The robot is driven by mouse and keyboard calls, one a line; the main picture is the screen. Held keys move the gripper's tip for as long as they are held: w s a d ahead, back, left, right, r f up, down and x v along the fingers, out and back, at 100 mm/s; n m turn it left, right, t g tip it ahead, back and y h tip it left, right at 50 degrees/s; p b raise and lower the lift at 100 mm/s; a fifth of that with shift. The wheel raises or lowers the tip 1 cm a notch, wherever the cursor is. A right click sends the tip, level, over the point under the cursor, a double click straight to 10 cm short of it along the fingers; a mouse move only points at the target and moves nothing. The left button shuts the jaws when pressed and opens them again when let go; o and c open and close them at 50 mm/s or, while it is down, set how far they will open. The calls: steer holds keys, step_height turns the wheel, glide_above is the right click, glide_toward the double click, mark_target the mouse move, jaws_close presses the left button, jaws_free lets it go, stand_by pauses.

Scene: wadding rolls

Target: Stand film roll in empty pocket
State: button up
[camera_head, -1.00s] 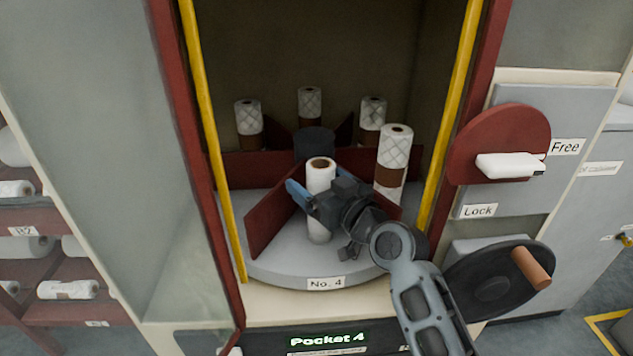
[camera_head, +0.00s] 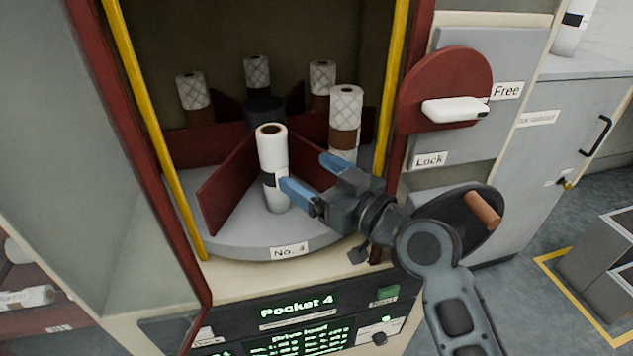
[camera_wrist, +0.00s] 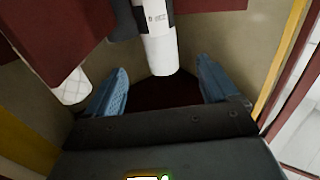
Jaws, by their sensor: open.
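The white film roll (camera_head: 272,155), with a brown core and a dark band low down, stands upright on the grey turntable (camera_head: 230,235). It is in the front pocket marked No. 4, between red dividers (camera_head: 228,182). My gripper (camera_head: 304,170) is open and empty to the right of the roll. The nearer blue finger's tip overlaps the roll's edge in the head view; I cannot tell whether it touches. In the wrist view, the roll (camera_wrist: 160,50) shows beyond the spread fingers of my gripper (camera_wrist: 163,76).
Yellow posts (camera_head: 140,125) flank the opening. A red disc with a white handle (camera_head: 455,109) and a black crank wheel (camera_head: 470,215) are at the right.

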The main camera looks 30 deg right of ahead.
steer(key=shift+s, duration=0.15)
steer(key=s+f+m+g+h, duration=0.1)
steer(key=s+f+m+h, duration=0.1)
steer(key=s+f, duration=0.6)
steer(key=s+f+m+g+h, duration=0.1)
steer(key=s+f+m+h, duration=0.15)
steer(key=s, duration=0.95)
steer(key=s+a+r+n, duration=0.1)
steer(key=s+r, duration=0.1)
steer(key=s, duration=0.7)
steer(key=s+a+r, duration=0.1)
steer(key=s+r, duration=0.1)
steer(key=s, duration=0.7)
steer(key=shift+s+n+g, duration=0.2)
steer(key=shift+n+g, duration=0.1)
steer(key=shift+n, duration=0.05)
steer(key=shift+r+p, duration=1)
steer(key=shift+p, duration=0.1)
